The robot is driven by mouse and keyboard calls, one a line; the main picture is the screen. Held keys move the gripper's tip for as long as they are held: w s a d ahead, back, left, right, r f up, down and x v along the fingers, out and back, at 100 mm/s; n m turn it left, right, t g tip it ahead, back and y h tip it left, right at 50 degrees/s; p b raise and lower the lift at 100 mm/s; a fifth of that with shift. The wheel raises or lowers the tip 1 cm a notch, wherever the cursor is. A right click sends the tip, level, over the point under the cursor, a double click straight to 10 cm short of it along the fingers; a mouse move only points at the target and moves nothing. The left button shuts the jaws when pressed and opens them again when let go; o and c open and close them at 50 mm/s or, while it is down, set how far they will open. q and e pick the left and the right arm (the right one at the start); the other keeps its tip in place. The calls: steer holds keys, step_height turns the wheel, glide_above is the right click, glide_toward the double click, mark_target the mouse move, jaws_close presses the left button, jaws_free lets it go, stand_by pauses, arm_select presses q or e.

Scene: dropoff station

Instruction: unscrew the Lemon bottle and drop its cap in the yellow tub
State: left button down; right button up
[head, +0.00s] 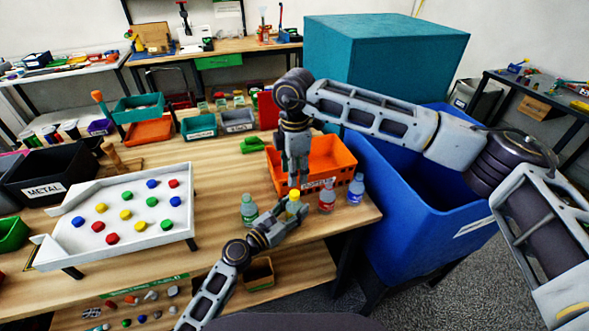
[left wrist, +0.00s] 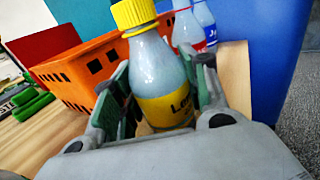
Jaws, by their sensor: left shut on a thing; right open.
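The Lemon bottle (head: 295,209) stands upright near the front edge of the wooden table, its yellow cap (head: 293,195) on. In the left wrist view the bottle (left wrist: 160,70) shows a yellow label, partly hidden by the fingers, and its yellow cap (left wrist: 133,13). My left gripper (head: 287,220) is shut on the bottle's body from the front left. My right gripper (head: 297,182) is open, pointing down just above the cap; whether it touches the cap cannot be told. I cannot make out a clearly yellow tub.
A green-labelled bottle (head: 249,211) stands left of the Lemon bottle; a red one (head: 327,198) and a blue one (head: 356,190) stand right. An orange crate (head: 342,158) is close behind. A blue bin (head: 400,235) is beside the table. A tan box (head: 258,283) sits below the tabletop.

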mark_target(294, 193)
steer(key=shift+f, duration=3.9)
steer(key=shift+c, duration=0.4)
jaws_close()
